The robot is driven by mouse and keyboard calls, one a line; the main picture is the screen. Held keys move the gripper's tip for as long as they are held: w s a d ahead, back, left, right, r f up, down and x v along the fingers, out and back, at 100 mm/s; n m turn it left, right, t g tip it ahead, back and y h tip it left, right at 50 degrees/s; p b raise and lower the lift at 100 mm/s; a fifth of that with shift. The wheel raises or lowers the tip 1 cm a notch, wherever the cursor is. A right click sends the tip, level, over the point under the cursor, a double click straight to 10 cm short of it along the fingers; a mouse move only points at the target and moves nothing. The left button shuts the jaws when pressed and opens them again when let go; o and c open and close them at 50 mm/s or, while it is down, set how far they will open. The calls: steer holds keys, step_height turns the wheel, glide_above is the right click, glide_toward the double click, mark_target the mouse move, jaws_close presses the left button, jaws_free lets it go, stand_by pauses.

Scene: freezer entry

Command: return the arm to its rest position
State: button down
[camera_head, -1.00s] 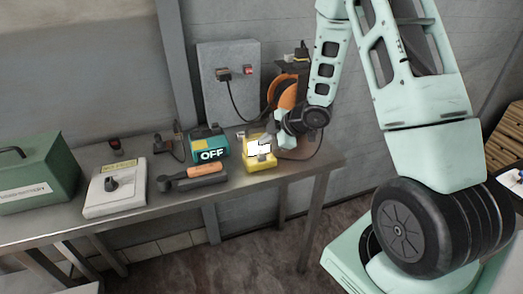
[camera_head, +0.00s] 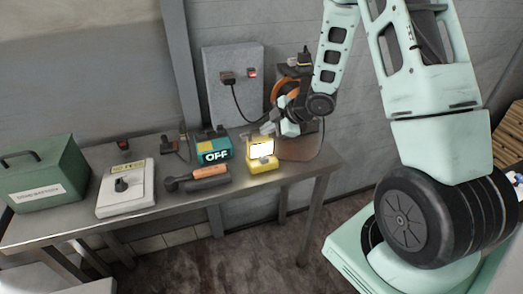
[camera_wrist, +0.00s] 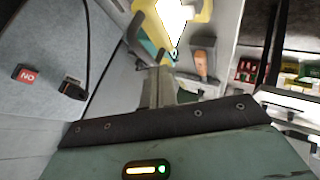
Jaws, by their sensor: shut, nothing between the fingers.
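My gripper (camera_head: 268,128) is above the metal workbench, just behind and above the yellow lamp-like device (camera_head: 262,163) with a bright white face. Its fingers are together and empty in the wrist view (camera_wrist: 160,88). The yellow device shows at the top of the wrist view (camera_wrist: 205,12), beyond the fingertips and apart from them. My arm (camera_head: 330,65) is bent, with its forearm hanging down from the top of the head view to the wrist.
The workbench (camera_head: 75,232) holds a green box (camera_head: 45,172), a white switch box (camera_head: 127,188), an orange-handled tool (camera_head: 208,171) and a teal "OFF" device (camera_head: 214,147). A grey wall panel (camera_head: 233,80) with a plug and cable, and an orange reel (camera_head: 287,88), stand behind.

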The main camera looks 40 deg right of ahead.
steer(key=s+a+r+m+g+h+b, duration=0.1)
steer(key=s+a+r+m+b, duration=0.1)
steer(key=a, duration=0.6)
steer(key=s+a+r+m+g+h+b, duration=0.1)
steer(key=s+a+r+m, duration=0.15)
steer(key=a, duration=0.55)
steer(key=s+a+r+m+g+b, duration=0.1)
steer(key=s+a+g, duration=0.2)
steer(key=s, duration=0.9)
steer(key=s+a+r+m+g+h+b, duration=0.1)
steer(key=s+a+g, duration=0.2)
steer(key=s+a, duration=0.5)
steer(key=s, duration=0.5)
steer(key=shift+s+b, duration=0.15)
steer(key=shift+b, duration=0.15)
